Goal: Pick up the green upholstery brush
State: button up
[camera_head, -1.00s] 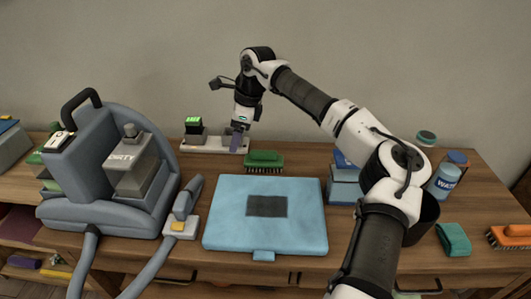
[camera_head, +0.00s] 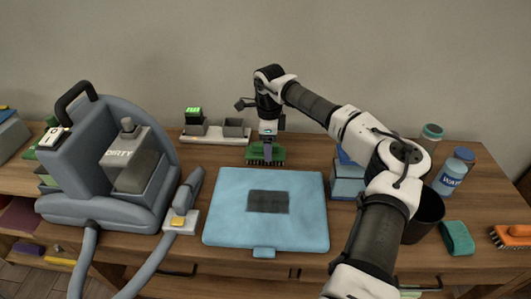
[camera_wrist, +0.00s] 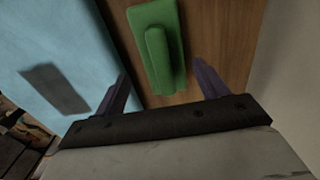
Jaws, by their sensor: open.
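The green upholstery brush (camera_head: 277,155) lies on the wooden table just behind the blue cushion, bristles down. My gripper (camera_head: 267,150) is above it and partly hides it in the head view. In the wrist view the brush (camera_wrist: 157,50) shows its green back and raised handle, lying beyond and between the two purple fingers. My gripper (camera_wrist: 164,82) is open and empty, one finger to each side of the brush's line. I cannot tell the exact height of the fingertips over the brush.
The blue cushion (camera_head: 225,205) with a dark patch (camera_head: 268,201) lies directly in front of the brush. A white tray (camera_head: 215,140) with a green-lit box stands behind left. The grey cleaning machine (camera_head: 75,165) is at left; blue boxes (camera_head: 346,188) are at right.

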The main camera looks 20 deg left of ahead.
jog(key=f, duration=0.3)
jog(key=f+p, duration=0.1)
jog(key=shift+w+a+f, duration=0.15)
jog(key=shift+w+a, duration=0.05)
jog(key=shift+a, duration=0.1)
jog(key=shift+c, duration=0.4)
jog(key=c, duration=1)
jog(key=shift+c, duration=0.2)
notch_tip(320, 180, up, 20)
jog(key=b, duration=0.2)
jog(key=shift+b, duration=0.4)
